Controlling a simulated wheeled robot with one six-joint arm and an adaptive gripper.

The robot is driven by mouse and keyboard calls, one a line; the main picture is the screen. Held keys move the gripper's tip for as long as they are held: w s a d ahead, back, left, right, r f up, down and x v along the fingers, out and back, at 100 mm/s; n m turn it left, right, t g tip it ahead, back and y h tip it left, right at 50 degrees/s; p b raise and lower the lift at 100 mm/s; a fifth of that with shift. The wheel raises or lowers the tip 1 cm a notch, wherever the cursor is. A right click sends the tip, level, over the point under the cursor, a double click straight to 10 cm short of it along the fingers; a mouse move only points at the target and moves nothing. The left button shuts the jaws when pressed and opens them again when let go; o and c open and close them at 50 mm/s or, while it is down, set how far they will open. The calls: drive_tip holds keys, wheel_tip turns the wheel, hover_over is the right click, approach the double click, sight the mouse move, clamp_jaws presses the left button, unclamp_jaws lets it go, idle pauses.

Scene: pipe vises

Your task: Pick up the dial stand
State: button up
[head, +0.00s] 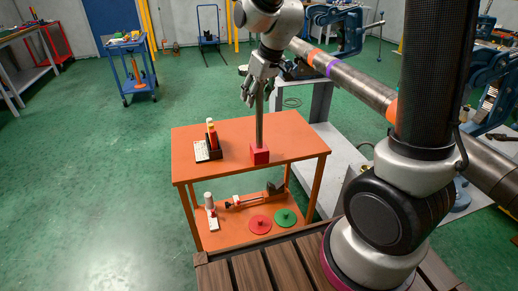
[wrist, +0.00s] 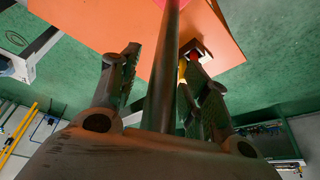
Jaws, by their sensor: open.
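The dial stand (head: 260,125) is a grey upright post on a red block base (head: 260,155), standing on the orange table top (head: 290,133) near its middle. My gripper (head: 256,92) is open at the upper part of the post, pointing down. In the wrist view, the post (wrist: 165,70) runs between the two spread fingers of my gripper (wrist: 161,90), with a visible gap on each side. The top end of the post is hidden by my gripper and wrist.
A dark holder (head: 215,153) with red and yellow items and a white plate (head: 201,151) stand left on the table. The lower shelf holds a red disc (head: 260,224), a green disc (head: 286,218) and small tools. A large banded pipe (head: 350,84) crosses at right.

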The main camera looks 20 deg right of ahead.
drive_tip(key=shift+f, duration=0.15)
drive_tip(key=shift+c, duration=0.3)
clamp_jaws()
drive_tip(key=shift+w, duration=0.1)
